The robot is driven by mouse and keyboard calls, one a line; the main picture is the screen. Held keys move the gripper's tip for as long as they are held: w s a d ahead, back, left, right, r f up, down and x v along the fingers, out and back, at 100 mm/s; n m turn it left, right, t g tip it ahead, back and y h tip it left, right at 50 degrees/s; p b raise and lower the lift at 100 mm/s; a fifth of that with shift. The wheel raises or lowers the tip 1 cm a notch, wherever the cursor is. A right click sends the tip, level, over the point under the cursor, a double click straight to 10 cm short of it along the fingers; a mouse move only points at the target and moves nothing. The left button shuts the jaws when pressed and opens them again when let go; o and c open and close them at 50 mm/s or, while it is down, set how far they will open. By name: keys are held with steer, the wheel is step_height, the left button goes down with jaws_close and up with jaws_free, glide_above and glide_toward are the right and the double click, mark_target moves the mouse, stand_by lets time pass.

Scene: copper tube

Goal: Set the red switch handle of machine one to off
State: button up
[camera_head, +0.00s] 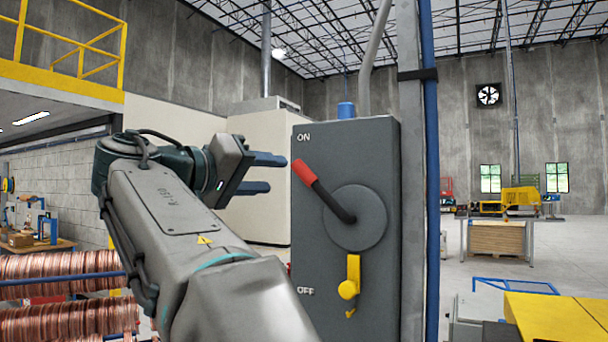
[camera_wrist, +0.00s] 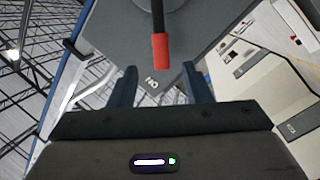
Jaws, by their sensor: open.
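The red switch handle (camera_head: 305,172) sits on a black lever that runs from a round grey hub (camera_head: 355,217) on the dark grey switch box (camera_head: 375,150). The lever tilts up and left, its red tip just below the ON label; the OFF label is lower on the box. My gripper (camera_head: 270,173) is open and empty, just left of the red tip, its two blue fingers pointing right toward it. In the wrist view, the red handle (camera_wrist: 161,48) shows ahead of and between the fingertips, apart from them.
A yellow latch (camera_head: 352,275) with a round knob is on the box below the hub. A grey post and blue pipe (camera_head: 431,200) run along the box's right side. Copper coils (camera_head: 60,270) lie at lower left. A yellow-topped table (camera_head: 555,318) is at lower right.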

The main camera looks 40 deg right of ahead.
mark_target(303, 176)
steer(key=d+p, duration=0.1)
steer(key=d, duration=0.2)
steer(key=d+p, duration=0.1)
steer(key=d, duration=0.3)
steer(key=w+d, duration=0.1)
steer(key=d, duration=0.2)
steer(key=shift+w+d+p, duration=0.1)
steer(key=shift+d+p, duration=0.15)
steer(key=shift+p, duration=0.15)
jaws_close()
